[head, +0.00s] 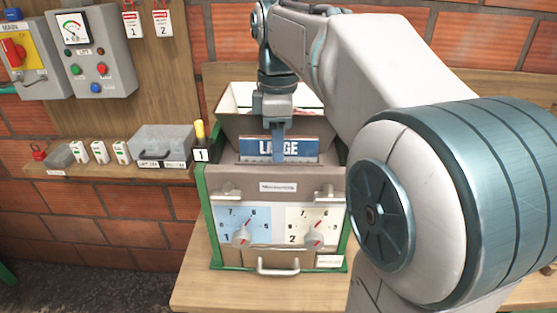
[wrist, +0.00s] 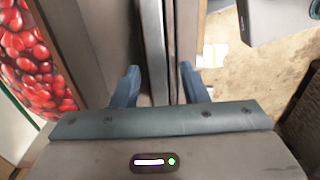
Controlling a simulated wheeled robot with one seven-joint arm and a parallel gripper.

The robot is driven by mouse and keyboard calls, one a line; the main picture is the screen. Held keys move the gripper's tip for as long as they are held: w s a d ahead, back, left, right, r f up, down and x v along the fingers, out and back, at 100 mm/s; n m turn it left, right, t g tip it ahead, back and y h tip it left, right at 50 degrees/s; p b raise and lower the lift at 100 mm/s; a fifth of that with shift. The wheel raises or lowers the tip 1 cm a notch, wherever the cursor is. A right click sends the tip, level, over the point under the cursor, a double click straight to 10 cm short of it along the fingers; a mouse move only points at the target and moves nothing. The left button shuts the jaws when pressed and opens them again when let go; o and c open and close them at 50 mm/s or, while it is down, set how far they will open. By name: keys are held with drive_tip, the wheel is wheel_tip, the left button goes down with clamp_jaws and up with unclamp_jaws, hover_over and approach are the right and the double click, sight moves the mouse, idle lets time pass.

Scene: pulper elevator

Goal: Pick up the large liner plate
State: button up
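The large liner plate (head: 252,149) carries a blue label reading LARGE. It stands upright at the top of the pulper, in front of the hopper. My gripper (head: 278,158) points down at the plate's middle, and a blue finger covers part of the lettering. In the wrist view my gripper (wrist: 159,68) shows its two fingers spread apart. Upright grey metal edges (wrist: 154,45) run between them, with gaps beside both fingers. I cannot tell which edge is the plate's. The far finger is hidden in the head view.
The pulper (head: 277,187) has two dials and a handle on its front. The hopper (head: 235,97) rises behind the plate. A shelf (head: 100,170) at left holds a grey box (head: 160,143) and small items. Red fruit (wrist: 35,60) shows at left in the wrist view.

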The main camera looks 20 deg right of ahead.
clamp_jaws()
drive_tip(key=shift+r, duration=0.1)
